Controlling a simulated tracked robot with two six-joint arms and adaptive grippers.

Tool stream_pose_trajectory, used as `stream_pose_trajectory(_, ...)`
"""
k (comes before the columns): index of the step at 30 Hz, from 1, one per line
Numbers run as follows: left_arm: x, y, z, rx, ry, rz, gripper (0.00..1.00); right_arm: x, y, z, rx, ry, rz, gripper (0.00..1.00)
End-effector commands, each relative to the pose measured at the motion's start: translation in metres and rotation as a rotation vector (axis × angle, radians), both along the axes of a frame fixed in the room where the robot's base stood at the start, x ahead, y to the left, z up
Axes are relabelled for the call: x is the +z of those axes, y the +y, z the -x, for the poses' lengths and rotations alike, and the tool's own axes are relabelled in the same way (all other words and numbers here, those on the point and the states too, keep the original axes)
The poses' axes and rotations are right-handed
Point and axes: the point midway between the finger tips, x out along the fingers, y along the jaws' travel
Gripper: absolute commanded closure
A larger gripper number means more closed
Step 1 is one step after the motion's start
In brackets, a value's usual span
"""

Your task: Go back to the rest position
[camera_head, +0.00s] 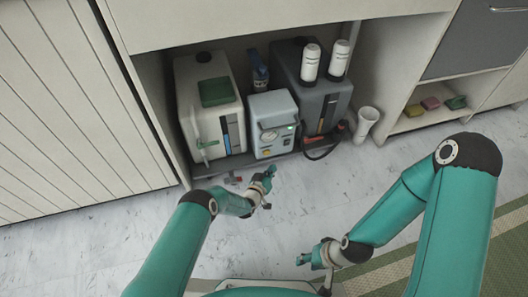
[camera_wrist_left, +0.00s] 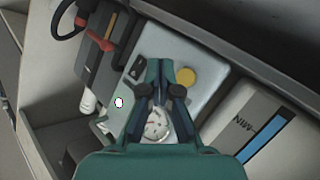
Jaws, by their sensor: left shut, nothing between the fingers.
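My left gripper (camera_head: 270,173) is low in front of the open cabinet bay, in front of the small light-blue pump unit (camera_head: 272,122) with a gauge and green light. It is shut and empty. In the left wrist view the fingers (camera_wrist_left: 166,72) reach across the pump unit's front, partly covering its gauge (camera_wrist_left: 157,125). My right gripper (camera_head: 305,259) is lower in the head view, over the floor near my base. It is too small to tell its opening. I see no object in it.
The bay holds a white canister (camera_head: 207,108) with a green patch, a grey tank (camera_head: 322,100) with two white bottles on top, and a blue spray bottle (camera_head: 259,72). A white cup (camera_head: 366,123) stands at right. A green mat (camera_head: 400,262) lies right.

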Motion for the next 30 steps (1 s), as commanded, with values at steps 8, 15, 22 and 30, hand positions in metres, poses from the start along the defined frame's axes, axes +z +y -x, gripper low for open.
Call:
stream_pose_trajectory(8, 0.000, -0.002, 0.005, 0.000, -0.001, -0.001, 1.00, 0.004, 0.000, 0.000, 0.000, 0.000, 0.000, 0.60)
stream_pose_trajectory(15, 0.000, -0.002, 0.005, 0.000, -0.001, -0.001, 1.00, 0.004, 0.000, 0.000, 0.000, 0.000, 0.000, 0.60)
stream_pose_trajectory(22, 0.000, 0.004, 0.008, 0.003, 0.031, -0.009, 1.00, 0.004, 0.000, 0.000, 0.000, 0.000, 0.000, 0.60)
stream_pose_trajectory(30, 0.005, 0.048, 0.056, 0.020, 0.305, -0.068, 1.00, 0.008, 0.000, 0.000, 0.000, 0.000, 0.000, 0.60)
